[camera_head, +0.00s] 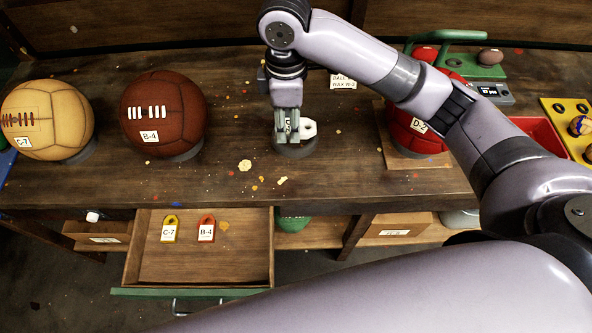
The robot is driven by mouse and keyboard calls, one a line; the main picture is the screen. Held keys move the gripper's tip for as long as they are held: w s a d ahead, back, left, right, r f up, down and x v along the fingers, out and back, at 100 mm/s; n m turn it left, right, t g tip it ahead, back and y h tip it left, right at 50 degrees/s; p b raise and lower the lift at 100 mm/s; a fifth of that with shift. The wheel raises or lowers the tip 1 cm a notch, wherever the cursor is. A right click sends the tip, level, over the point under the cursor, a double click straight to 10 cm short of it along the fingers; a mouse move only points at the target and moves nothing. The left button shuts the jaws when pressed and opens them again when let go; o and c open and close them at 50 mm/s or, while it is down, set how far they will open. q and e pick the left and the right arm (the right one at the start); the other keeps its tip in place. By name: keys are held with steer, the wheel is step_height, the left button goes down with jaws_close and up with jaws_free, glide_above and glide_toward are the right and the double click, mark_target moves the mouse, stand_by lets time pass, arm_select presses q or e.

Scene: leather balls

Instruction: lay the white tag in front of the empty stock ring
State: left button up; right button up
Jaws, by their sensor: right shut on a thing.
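The white tag (308,129) is between the fingers of my right gripper (287,128), its holed end sticking out to the right. Part of its label shows between the fingers. The empty stock ring (294,151), a dark grey ring on the bench, lies just below the tag in the picture and is partly hidden by gripper and tag. I cannot tell whether the tag touches the ring or hangs above it. My right gripper is shut on the tag and points down. My left gripper is not in view.
A tan ball (60,115) labelled C-7 and a brown ball (172,112) labelled B-4 sit on rings at left. A red ball (408,135) labelled D-2 stands at right, partly behind my arm. Below, an open drawer (225,265) holds yellow (169,230) and orange (207,230) tags.

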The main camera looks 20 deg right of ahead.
mark_target(290, 177)
step_height(290, 177, down, 19)
steer(key=p, duration=0.3)
steer(key=shift+f, duration=0.45)
steer(key=shift+f, duration=0.15)
steer(key=o, duration=0.9)
step_height(290, 177, up, 12)
steer(key=shift+r+b, duration=0.2)
steer(key=shift+b, duration=0.75)
